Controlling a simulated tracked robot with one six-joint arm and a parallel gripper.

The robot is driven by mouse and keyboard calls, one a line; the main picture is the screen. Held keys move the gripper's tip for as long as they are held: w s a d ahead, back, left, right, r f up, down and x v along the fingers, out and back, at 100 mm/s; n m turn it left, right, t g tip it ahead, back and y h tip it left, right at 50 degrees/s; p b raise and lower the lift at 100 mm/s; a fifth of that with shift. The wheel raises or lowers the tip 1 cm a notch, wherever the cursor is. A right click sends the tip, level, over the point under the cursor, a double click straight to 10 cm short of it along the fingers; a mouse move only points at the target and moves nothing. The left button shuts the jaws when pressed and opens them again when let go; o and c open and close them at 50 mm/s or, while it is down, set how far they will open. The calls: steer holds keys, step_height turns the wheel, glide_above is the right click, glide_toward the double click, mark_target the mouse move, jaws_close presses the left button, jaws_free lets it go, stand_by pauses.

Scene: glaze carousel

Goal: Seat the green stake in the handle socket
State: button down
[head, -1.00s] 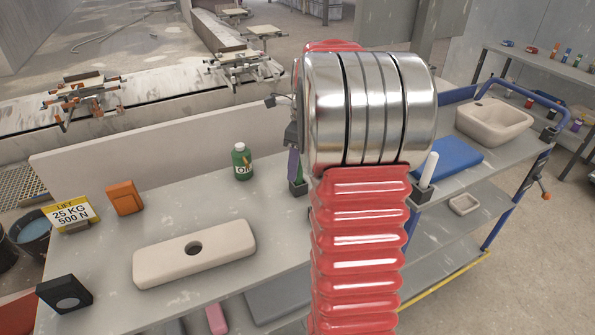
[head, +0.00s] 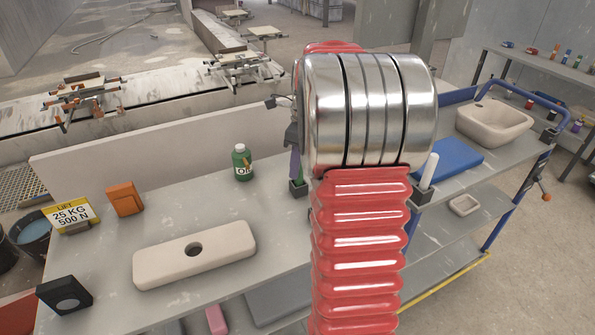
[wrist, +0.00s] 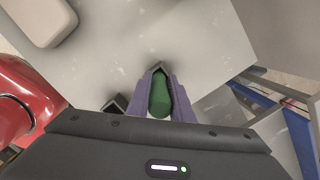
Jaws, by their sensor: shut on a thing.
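My gripper (wrist: 160,84) has purple fingers shut on the green stake (wrist: 159,98), which lies between them in the wrist view. A dark, square-edged piece (wrist: 158,67) shows just past the stake's tip; I cannot tell whether they touch. In the head view my arm hides most of the gripper; a purple finger (head: 294,164) shows above a small dark square holder (head: 298,188). A beige slab (head: 165,262) with a round dark hole lies on the bench left of the gripper. I cannot tell which opening is the handle socket.
A green bottle (head: 242,163), an orange block (head: 125,198) and a black block (head: 65,293) stand on the bench. A white stick (head: 429,171) stands in a holder on the right, near a blue pad (head: 446,158) and basin (head: 494,121).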

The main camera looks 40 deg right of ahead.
steer(key=shift+r, duration=0.15)
step_height(320, 180, up, 9)
steer(key=shift+r, duration=0.4)
stand_by(1.0)
